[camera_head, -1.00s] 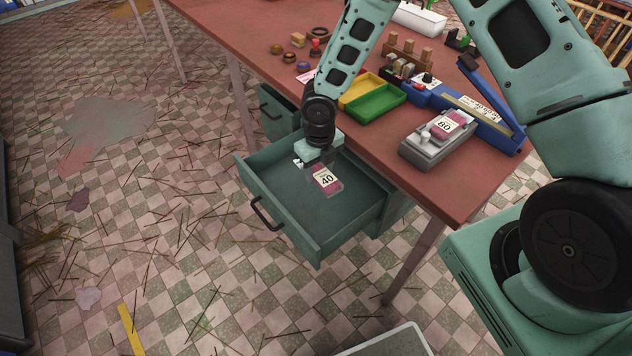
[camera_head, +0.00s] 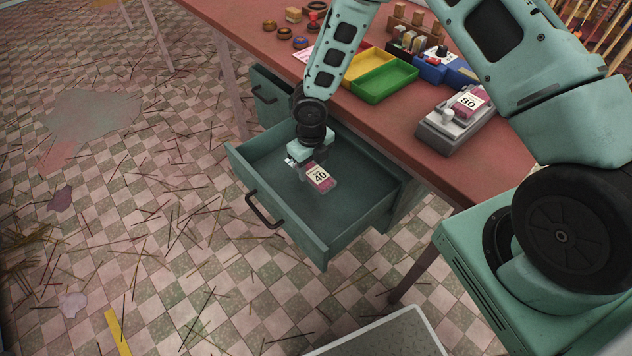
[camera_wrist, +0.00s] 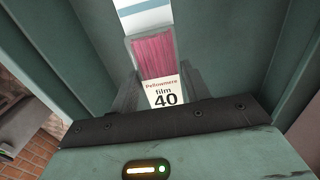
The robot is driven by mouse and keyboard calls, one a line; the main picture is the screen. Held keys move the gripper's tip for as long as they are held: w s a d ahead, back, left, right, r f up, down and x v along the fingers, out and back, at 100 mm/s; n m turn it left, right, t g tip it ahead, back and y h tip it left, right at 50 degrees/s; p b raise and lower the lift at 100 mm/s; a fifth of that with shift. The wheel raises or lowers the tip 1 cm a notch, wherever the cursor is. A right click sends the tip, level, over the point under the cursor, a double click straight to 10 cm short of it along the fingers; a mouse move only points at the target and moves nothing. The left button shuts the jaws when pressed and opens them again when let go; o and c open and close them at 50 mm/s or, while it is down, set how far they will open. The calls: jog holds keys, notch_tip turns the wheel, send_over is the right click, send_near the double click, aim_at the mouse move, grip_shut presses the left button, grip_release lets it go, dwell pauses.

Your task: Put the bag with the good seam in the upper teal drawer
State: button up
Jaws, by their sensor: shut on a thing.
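A small clear bag with pink contents and a white label reading "40" (camera_head: 319,177) is held by my gripper (camera_head: 306,168), which is shut on it. In the wrist view the bag (camera_wrist: 155,60) sits between the fingers, its label reading "Pellowmere film 40". I cannot tell whether the bag touches the drawer floor. A second pink bag labelled "80" (camera_head: 467,102) lies on a grey device (camera_head: 455,125) on the table.
A yellow tray (camera_head: 366,68) and a green tray (camera_head: 385,82) stand on the red table (camera_head: 400,135), with a blue device (camera_head: 437,68) behind. Another teal drawer front (camera_head: 266,93) is at the left. The open drawer's right part is clear.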

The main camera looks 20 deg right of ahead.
aim_at(312, 190)
jog(key=shift+f, duration=3.55)
jog(key=shift+f, duration=0.15)
jog(key=o, duration=1)
